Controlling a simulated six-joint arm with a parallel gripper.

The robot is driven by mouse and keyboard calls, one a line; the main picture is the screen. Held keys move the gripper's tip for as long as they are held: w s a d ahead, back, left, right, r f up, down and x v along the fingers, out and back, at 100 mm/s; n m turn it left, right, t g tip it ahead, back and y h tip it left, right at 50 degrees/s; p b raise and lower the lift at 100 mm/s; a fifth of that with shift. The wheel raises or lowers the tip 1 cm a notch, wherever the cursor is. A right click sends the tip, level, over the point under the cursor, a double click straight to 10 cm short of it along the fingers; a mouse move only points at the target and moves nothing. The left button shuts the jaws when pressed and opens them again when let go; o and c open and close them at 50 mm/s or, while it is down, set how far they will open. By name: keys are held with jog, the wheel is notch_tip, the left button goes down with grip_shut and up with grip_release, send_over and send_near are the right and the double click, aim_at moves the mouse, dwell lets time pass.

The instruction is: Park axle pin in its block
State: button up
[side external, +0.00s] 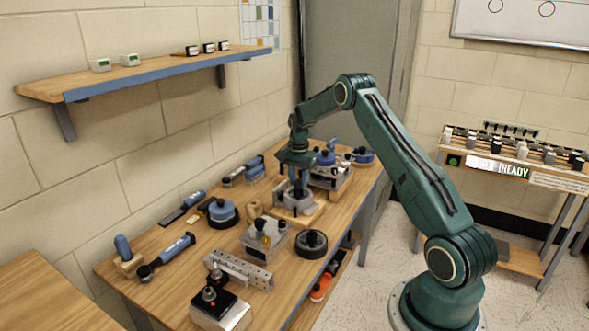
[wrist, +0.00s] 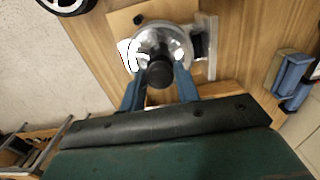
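My gripper (side external: 296,188) points down over a grey fixture on a wooden base (side external: 299,217) in the middle of the bench. In the wrist view its two blue fingers (wrist: 159,80) stand apart, one on each side of a dark round-ended part (wrist: 160,74), possibly the axle pin. I cannot tell whether the fingers touch it. Behind that part is a shiny round metal piece (wrist: 163,45) on the wooden base (wrist: 125,20). A grey block with a dark upright piece (side external: 264,240) stands nearer the camera; I cannot tell which block belongs to the pin.
A black wheel (side external: 311,244), a perforated metal rail (side external: 239,270) and a switch box (side external: 220,309) are near the front. A blue-topped round part (side external: 222,212) and blue-handled tools (side external: 174,249) lie left. Other blue fixtures (side external: 326,159) crowd behind my gripper.

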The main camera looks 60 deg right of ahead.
jog(key=c, duration=0.5)
jog(key=shift+r, duration=0.1)
jog(key=shift+r, duration=0.1)
jog(key=shift+r, duration=4.65)
jog(key=shift+r, duration=0.2)
jog(key=shift+r, duration=1.35)
jog(key=w+a, duration=0.3)
jog(key=a, duration=0.1)
jog(key=w+a+f, duration=0.1)
jog(key=w+a, duration=0.2)
jog(key=w, duration=0.1)
jog(key=w+a, duration=0.3)
jog(key=a, duration=0.1)
jog(key=shift+w+a+f, duration=0.25)
jog(key=shift+a+f, duration=0.05)
jog(key=shift+f, duration=0.1)
